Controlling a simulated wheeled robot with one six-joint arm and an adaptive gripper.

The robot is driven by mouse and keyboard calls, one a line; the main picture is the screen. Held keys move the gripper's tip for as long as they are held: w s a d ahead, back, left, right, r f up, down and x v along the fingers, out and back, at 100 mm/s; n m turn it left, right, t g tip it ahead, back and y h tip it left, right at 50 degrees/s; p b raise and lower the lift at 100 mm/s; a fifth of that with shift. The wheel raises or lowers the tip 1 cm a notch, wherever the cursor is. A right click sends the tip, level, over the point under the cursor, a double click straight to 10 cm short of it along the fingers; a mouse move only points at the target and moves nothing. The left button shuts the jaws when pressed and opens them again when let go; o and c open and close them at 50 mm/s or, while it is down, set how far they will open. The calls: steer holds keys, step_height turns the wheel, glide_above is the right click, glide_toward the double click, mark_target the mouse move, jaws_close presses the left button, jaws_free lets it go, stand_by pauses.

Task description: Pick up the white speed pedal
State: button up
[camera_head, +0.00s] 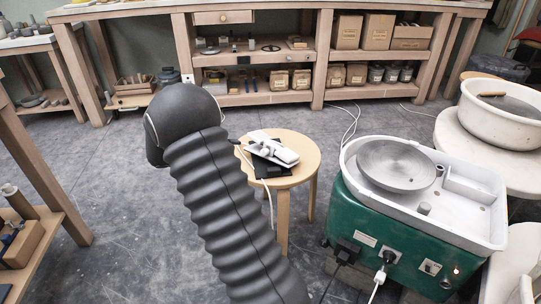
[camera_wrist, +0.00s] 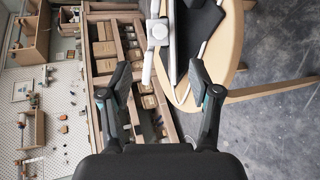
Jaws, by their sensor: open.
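The white speed pedal (camera_head: 277,150) lies on top of a round wooden stool (camera_head: 307,160), over a black flat piece, in the head view. In the wrist view, a white part of it (camera_wrist: 158,32) shows at the top, beyond the fingertips and roughly in line with the gap between them. Its upper end is cut off by the picture edge. My gripper (camera_wrist: 160,70) is open and empty, its two dark fingers spread apart and not touching the pedal. In the head view my gripper is hidden behind my own black ribbed arm.
A green pottery wheel (camera_head: 388,240) with a white basin stands right of the stool. A white tub (camera_head: 505,110) sits at the far right. Wooden shelving (camera_head: 318,65) with boxes runs along the back. Cables hang near the stool and wheel. Grey floor is open left of the stool.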

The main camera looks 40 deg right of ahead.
mark_target(266, 151)
steer(key=shift+h, duration=0.3)
steer(key=x, duration=0.6)
steer(key=w+f+x, duration=0.1)
steer(key=x, duration=0.2)
steer(key=shift+d+p, duration=0.1)
steer(key=shift+p, duration=0.25)
steer(key=shift+p+x, duration=0.45)
steer(key=shift+x, duration=2.1)
steer(key=shift+f, duration=0.1)
steer(key=c, duration=1)
jaws_close()
